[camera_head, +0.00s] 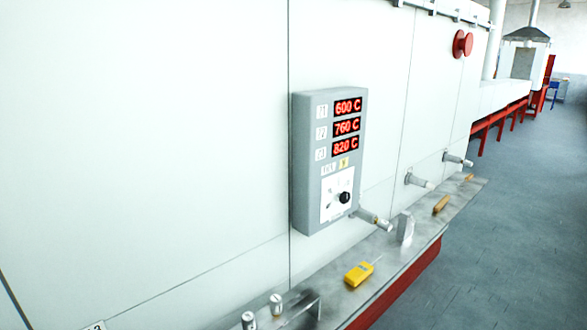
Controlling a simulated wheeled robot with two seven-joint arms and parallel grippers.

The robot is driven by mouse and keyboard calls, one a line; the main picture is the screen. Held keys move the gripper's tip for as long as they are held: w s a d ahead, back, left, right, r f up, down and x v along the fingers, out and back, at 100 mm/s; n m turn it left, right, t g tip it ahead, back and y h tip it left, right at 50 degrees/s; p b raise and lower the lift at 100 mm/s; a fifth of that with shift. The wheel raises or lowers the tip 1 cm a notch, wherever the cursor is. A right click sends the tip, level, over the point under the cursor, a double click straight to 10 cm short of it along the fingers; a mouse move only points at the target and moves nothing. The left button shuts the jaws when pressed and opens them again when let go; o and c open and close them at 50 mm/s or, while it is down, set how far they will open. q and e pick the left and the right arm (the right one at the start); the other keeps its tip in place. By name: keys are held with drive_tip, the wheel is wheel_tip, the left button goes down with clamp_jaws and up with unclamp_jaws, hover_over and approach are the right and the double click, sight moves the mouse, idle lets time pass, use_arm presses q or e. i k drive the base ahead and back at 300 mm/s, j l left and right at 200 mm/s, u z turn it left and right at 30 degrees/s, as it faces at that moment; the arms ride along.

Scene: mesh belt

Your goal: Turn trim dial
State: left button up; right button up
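The trim dial (344,197) is a small black round knob on a white plate low on a grey control box (301,165). The box is fixed to the white wall panel. Above the dial, three red displays (347,127) read 600 C, 760 C and 820 C from top to bottom. The dial's marks are too small to read. Neither of my grippers shows in the head view.
A grey ledge (392,240) runs below the box, with a yellow handheld device (359,273), a wooden-coloured piece (440,204) and metal fittings (276,304). Pipe stubs (375,219) stick out of the wall. A red round button (462,44) is higher up. Grey floor (500,260) lies open at right.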

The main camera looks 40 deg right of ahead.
sight(344, 197)
drive_tip(key=z, duration=1.6)
drive_tip(key=l+z, duration=0.1)
